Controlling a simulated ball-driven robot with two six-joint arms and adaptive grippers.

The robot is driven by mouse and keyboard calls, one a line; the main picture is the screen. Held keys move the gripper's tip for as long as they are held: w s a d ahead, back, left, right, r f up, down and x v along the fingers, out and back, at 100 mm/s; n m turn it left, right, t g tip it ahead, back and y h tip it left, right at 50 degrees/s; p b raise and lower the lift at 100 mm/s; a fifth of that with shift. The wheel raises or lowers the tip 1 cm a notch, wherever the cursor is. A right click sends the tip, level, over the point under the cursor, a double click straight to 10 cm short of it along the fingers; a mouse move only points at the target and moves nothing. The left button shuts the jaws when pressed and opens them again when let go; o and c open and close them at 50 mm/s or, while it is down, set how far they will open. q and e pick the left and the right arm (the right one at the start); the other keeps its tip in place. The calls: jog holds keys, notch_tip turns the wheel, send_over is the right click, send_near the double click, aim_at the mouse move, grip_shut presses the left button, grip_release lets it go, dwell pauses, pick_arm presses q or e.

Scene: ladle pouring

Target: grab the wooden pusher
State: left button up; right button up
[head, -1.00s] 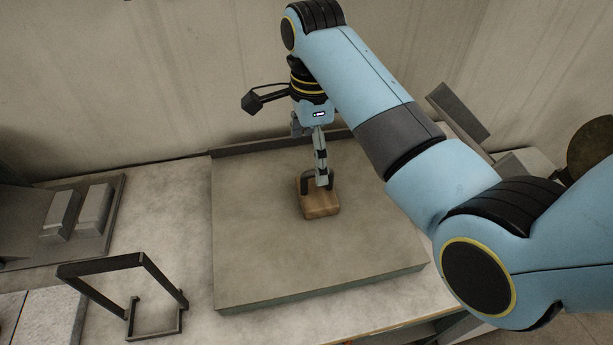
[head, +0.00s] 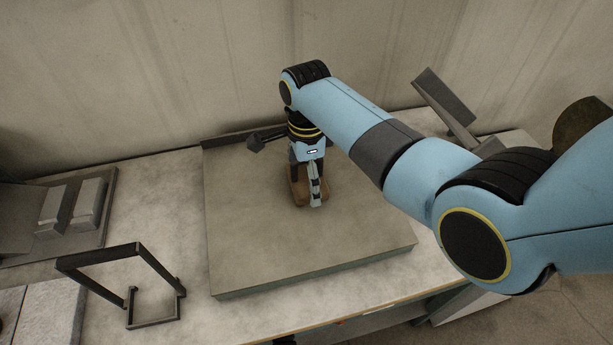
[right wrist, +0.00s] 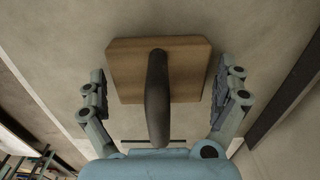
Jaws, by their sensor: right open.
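The wooden pusher is a light brown block with a dark bar handle. In the head view its block (head: 297,192) rests on the grey board (head: 250,240), partly hidden behind my gripper. In the right wrist view the block (right wrist: 190,70) and the dark handle (right wrist: 158,100) lie between my right gripper's fingers. My right gripper (head: 313,190) points down at the pusher. Its fingers (right wrist: 167,82) are open, one on each side of the handle, with gaps visible on both sides. My left gripper is not in view.
A dark metal frame (head: 125,255) stands on the table left of the board. Two grey blocks (head: 72,207) lie on a dark plate at far left. A raised dark rim (head: 235,137) runs along the board's back. The board's front is clear.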

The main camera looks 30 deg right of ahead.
jog(key=c, duration=1.4)
jog(key=shift+r, duration=0.1)
